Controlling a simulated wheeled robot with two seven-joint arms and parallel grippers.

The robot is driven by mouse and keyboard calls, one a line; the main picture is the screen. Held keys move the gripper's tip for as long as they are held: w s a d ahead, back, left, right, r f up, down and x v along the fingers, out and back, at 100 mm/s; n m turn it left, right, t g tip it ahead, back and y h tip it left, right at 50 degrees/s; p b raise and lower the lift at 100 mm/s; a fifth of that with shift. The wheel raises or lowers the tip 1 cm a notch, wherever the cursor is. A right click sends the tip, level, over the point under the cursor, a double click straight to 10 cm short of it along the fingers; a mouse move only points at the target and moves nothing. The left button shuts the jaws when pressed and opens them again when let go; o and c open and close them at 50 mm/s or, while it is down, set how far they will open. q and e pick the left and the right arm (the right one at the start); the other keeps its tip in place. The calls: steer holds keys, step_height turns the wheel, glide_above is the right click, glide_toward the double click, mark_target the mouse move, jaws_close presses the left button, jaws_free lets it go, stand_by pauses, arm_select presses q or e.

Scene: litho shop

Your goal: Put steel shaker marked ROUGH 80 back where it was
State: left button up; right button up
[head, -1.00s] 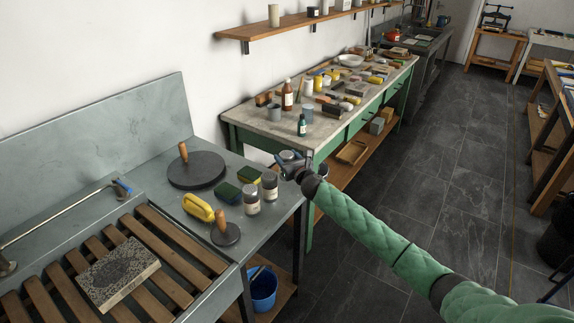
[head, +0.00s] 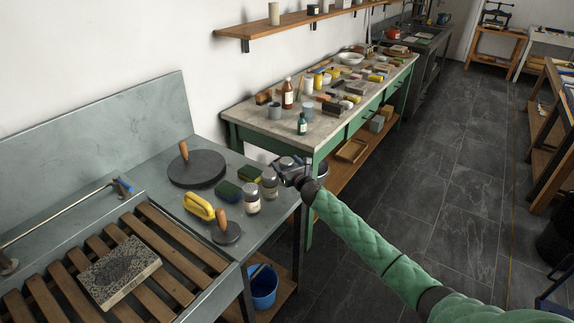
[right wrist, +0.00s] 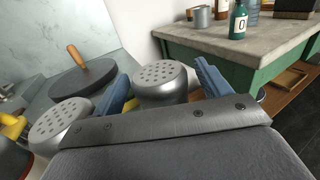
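Two steel shakers with perforated domed tops stand upright on the grey bench: a nearer one (head: 252,199) and one closer to the right edge (head: 270,186). Their label text is too small to read, so I cannot tell which is ROUGH 80. My right gripper (head: 287,168) is beside the edge-side shaker. In the right wrist view its blue fingers stand apart, with that shaker (right wrist: 160,82) between them and a gap at the right finger. The other shaker (right wrist: 58,120) is outside the left finger. My left gripper is not in view.
Green-black sponges (head: 228,194) and a dark disc with a wooden handle (head: 196,168) are left of the shakers. A smaller handled disc (head: 225,233) and a yellow object (head: 198,206) are nearer. A green table (head: 322,158) stands behind my gripper.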

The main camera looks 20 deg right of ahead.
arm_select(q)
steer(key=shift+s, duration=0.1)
